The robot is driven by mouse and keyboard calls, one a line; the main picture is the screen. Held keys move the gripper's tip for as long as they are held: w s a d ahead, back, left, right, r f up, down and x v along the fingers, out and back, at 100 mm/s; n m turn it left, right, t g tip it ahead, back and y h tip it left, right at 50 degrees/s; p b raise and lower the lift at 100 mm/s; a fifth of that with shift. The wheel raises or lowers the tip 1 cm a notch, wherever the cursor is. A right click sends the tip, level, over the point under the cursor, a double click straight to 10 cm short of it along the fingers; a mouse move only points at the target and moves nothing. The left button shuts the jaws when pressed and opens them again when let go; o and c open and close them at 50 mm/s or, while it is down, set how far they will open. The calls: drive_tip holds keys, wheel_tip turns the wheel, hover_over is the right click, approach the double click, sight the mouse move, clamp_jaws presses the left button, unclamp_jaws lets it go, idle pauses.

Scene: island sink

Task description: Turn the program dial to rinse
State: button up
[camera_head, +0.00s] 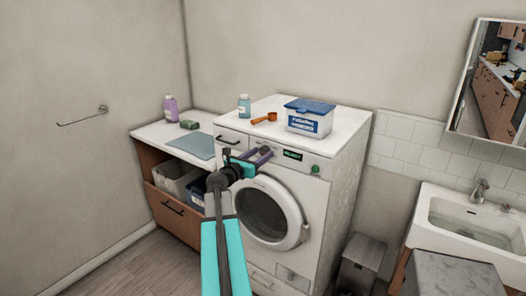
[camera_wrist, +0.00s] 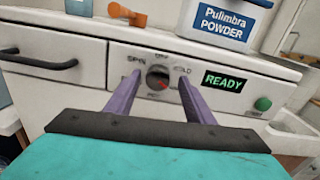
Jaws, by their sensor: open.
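The program dial (camera_wrist: 158,75) is a dark round knob on the washing machine's white front panel, with a red mark pointing to its lower right. Printed words ring it; "SPIN" reads at its upper left, and the others are partly hidden or too small to read surely. My gripper (camera_wrist: 158,84) is open, its two purple fingers on either side of the dial with gaps showing. I cannot tell how far the fingertips are from the panel. In the head view my gripper (camera_head: 262,157) is at the panel and largely hides the dial. The washing machine (camera_head: 322,215) has its round door shut.
A green "READY" display (camera_wrist: 224,81) and a green button (camera_wrist: 262,104) lie right of the dial. A drawer handle (camera_wrist: 38,60) sticks out at left.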

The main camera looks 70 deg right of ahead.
drive_tip(key=shift+s+d, duration=0.15)
drive_tip(key=shift+d, duration=0.35)
drive_tip(key=shift+c, duration=0.3)
